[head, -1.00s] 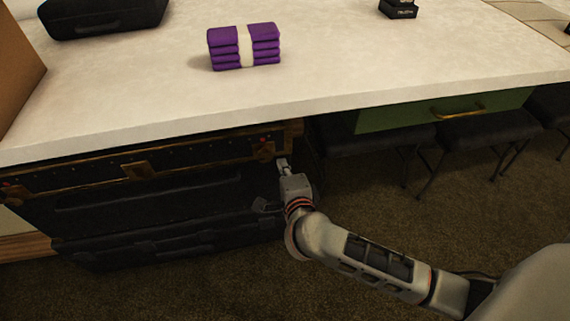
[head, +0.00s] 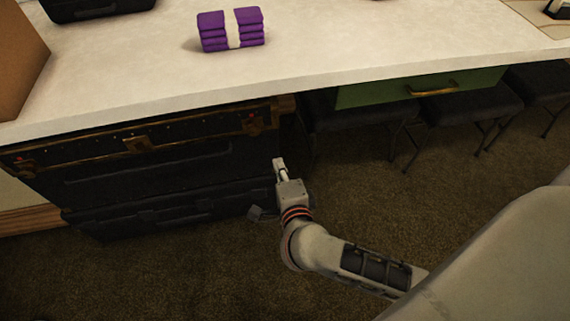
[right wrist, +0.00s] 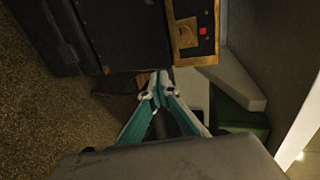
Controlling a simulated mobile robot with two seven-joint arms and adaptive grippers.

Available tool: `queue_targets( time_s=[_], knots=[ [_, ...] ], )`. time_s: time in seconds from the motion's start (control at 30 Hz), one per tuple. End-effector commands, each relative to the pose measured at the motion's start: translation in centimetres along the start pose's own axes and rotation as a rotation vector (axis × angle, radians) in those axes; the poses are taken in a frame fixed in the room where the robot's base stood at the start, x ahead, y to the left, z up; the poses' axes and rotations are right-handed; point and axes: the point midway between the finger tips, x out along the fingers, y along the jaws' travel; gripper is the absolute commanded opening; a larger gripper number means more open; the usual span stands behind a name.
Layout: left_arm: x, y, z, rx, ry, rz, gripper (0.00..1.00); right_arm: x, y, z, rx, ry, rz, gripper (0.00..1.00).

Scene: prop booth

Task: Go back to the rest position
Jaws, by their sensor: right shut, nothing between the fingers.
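My right gripper (head: 279,163) is low in front of the counter, beside the right end of the dark trunks. In the right wrist view its teal-sided fingers (right wrist: 160,88) come together at the tips, with nothing between them. The gripper appears apart from the trunk (head: 150,137), which has brass-coloured trim and latches. My left gripper is not in view.
A pale countertop (head: 330,42) carries a banded purple stack (head: 231,30), a black case (head: 90,8) and a brown box (head: 18,60). Below are a green drawer (head: 420,86) with a brass handle and black stools (head: 470,103). Open carpet (head: 150,275) lies in front.

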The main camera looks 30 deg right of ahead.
Motion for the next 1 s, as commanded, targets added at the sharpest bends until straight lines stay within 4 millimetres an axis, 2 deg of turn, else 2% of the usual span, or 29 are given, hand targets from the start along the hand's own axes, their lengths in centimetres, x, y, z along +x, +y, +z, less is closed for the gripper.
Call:
queue_targets(
  time_s=[0.2, 0.47, 0.57, 0.63, 0.73, 0.83, 0.9, 1.0],
  knots=[
    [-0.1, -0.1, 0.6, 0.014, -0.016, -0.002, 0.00, -1.8, -0.1, 0.0, 0.002, 0.001, 0.000, 0.00],
    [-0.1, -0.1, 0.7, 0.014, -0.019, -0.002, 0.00, -2.1, 0.1, 0.0, 0.000, 0.001, 0.002, 0.00],
    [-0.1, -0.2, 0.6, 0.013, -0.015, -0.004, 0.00, -2.5, -0.4, 0.0, -0.014, -0.009, -0.027, 0.00],
    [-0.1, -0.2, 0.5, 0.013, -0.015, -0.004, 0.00, -3.5, -1.6, 0.1, -0.041, -0.030, -0.085, 0.00],
    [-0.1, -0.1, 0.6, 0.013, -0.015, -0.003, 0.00, -6.2, -4.6, 0.6, -0.126, -0.082, -0.224, 0.00],
    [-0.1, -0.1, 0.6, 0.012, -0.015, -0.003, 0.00, -10.3, -7.6, 1.6, -0.264, -0.155, -0.383, 0.00],
    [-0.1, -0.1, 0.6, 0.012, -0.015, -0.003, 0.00, -13.3, -9.1, 2.6, -0.386, -0.210, -0.478, 0.00],
    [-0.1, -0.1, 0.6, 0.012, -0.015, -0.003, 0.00, -17.4, -9.8, 4.2, -0.586, -0.294, -0.575, 0.00]
  ],
)
